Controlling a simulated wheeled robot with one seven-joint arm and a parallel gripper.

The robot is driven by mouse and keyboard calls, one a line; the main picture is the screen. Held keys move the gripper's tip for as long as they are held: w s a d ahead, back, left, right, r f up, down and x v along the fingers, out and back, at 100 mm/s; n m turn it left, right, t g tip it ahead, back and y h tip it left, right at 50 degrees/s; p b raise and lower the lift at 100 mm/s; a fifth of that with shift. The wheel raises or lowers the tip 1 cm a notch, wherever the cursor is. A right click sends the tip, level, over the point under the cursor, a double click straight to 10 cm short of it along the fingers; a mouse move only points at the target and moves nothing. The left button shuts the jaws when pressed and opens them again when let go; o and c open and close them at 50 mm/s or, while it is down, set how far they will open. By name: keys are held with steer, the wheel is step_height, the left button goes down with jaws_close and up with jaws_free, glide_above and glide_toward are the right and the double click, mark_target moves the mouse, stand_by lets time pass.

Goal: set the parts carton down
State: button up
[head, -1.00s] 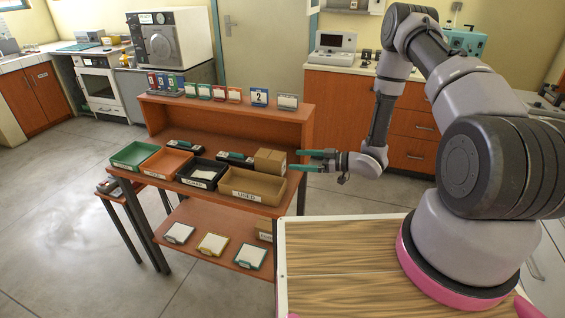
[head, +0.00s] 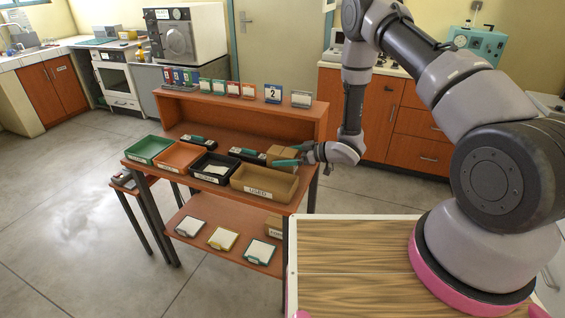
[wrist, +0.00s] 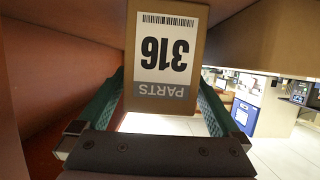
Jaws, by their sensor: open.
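The brown parts carton (head: 283,152) stands on the right end of the table top, behind the brown tray marked USED. In the wrist view the carton (wrist: 165,55) shows a white label with a barcode, 316 and PARTS, upside down in the picture. My gripper (head: 289,155) reaches in from the right with its green fingers at the carton. In the wrist view my gripper (wrist: 160,95) is open, with one finger on each side of the carton. I cannot tell whether either finger touches it.
The brown USED tray (head: 264,197) stands in front of the carton. A black tray (head: 212,181), an orange tray and a green tray (head: 148,162) stand to its left. The table's raised back shelf (head: 240,103) carries several small cards. Clipboards lie on the lower shelf.

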steer(key=shift+w+a+f, duration=0.2)
steer(key=shift+a, duration=0.25)
steer(key=shift+r, duration=0.1)
jaws_close()
